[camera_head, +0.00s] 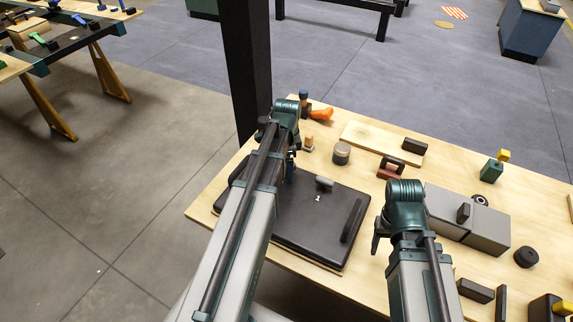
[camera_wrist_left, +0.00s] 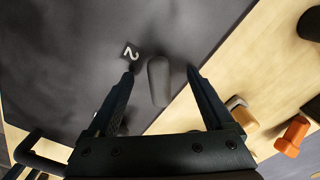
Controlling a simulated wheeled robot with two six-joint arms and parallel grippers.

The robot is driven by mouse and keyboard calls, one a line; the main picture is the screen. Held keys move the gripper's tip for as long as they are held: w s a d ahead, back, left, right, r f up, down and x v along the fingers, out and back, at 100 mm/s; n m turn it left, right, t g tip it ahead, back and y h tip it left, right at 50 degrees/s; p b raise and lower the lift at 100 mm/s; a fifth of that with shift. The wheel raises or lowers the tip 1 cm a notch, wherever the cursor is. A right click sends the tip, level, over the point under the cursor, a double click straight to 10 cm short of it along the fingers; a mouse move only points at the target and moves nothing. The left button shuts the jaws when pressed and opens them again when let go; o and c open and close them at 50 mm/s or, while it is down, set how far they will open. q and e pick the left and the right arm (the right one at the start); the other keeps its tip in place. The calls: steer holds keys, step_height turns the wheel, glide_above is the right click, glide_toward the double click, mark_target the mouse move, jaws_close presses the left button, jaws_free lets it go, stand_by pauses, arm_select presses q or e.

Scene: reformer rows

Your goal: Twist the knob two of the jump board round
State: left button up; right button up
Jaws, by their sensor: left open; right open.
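The jump board (camera_head: 300,225) is a flat black panel lying on the wooden table; it also fills the upper left of the left wrist view (camera_wrist_left: 60,70). A grey rounded knob (camera_head: 324,183) stands on it beside a small label marked 2 (camera_wrist_left: 131,52). My left gripper (camera_wrist_left: 160,74) is open, pointing down, with the knob (camera_wrist_left: 158,82) between its fingers and gaps visible on both sides. In the head view its fingers are mostly hidden behind my arm. My right gripper (camera_head: 378,240) is open at the board's right side, partly hidden by its own wrist.
A black bar handle (camera_head: 352,220) rises at the board's right. Beyond it are a round grey tin (camera_head: 342,153), an orange piece (camera_head: 321,114) and a red-brown block (camera_head: 390,168). Grey boxes (camera_head: 470,225) stand right of my right arm. A black post (camera_head: 247,70) rises behind the table.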

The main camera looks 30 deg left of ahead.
arm_select(q)
steer(key=shift+r+p, duration=3.55)
steer(key=shift+r, duration=0.05)
steer(key=shift+f, duration=0.1)
arm_select(e)
step_height(320, 180, up, 7)
arm_select(q)
steer(key=shift+c, duration=0.3)
steer(key=shift+c, duration=1.2)
step_height(320, 180, up, 3)
steer(key=n+p, duration=0.1)
steer(key=p, duration=0.1)
steer(key=shift+p, duration=0.35)
step_height(320, 180, down, 10)
steer(key=b, duration=1)
arm_select(e)
step_height(320, 180, down, 7)
steer(key=shift+f, duration=0.1)
